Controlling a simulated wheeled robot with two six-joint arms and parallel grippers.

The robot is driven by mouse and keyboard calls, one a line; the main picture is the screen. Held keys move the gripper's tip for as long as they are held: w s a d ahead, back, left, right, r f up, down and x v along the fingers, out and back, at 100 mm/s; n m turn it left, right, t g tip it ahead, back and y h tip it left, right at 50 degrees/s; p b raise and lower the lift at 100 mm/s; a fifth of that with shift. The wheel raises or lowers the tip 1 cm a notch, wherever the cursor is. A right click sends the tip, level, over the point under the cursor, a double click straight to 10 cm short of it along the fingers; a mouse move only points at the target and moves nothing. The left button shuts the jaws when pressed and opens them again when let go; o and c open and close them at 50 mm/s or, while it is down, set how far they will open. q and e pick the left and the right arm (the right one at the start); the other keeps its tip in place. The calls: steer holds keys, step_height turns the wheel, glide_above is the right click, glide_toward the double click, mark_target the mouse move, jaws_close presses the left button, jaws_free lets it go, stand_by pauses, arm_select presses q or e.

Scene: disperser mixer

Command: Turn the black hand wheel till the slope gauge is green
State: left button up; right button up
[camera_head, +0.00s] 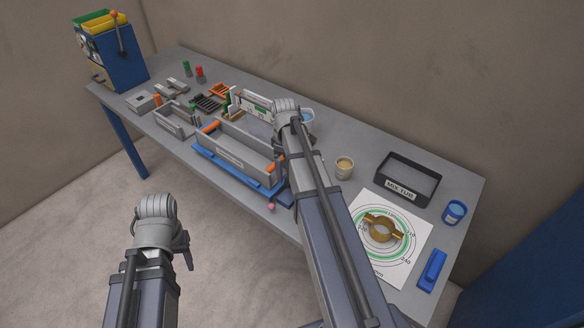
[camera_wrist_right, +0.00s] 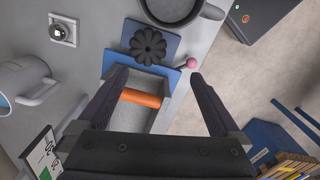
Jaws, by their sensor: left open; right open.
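The black hand wheel (camera_wrist_right: 148,46), with a lobed rim, is on a blue plate (camera_wrist_right: 168,47) at the end of the grey trough (camera_wrist_right: 147,116). My right gripper (camera_wrist_right: 155,80) is open and empty in the right wrist view, its fingers short of the wheel and either side of the trough's end. In the head view my right arm hides the wheel. A white panel with green marks (camera_wrist_right: 42,155) shows at the lower left of the wrist view; I cannot tell whether it is the slope gauge. My left gripper (camera_head: 187,250) is apart from the table, mostly hidden by its wrist.
A pink ball (camera_wrist_right: 191,63) sits by the wheel. An open dark bin (camera_head: 408,178), a blue jar (camera_head: 454,212) and a brass ring (camera_head: 382,231) on a printed sheet occupy the table's right end.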

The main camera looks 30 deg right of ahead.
steer(key=shift+w+d+r, duration=0.1)
steer(key=shift+d+r, duration=0.1)
steer(key=shift+d, duration=0.4)
steer(key=shift+w+d+r, duration=0.1)
steer(key=shift+d+r, duration=0.05)
steer(key=shift+d, duration=0.45)
step_height(320, 180, down, 8)
steer(key=b, duration=0.7)
steer(key=shift+b, duration=0.35)
steer(key=shift+r, duration=0.1)
steer(key=shift+c, duration=0.2)
steer(key=c, duration=1.3)
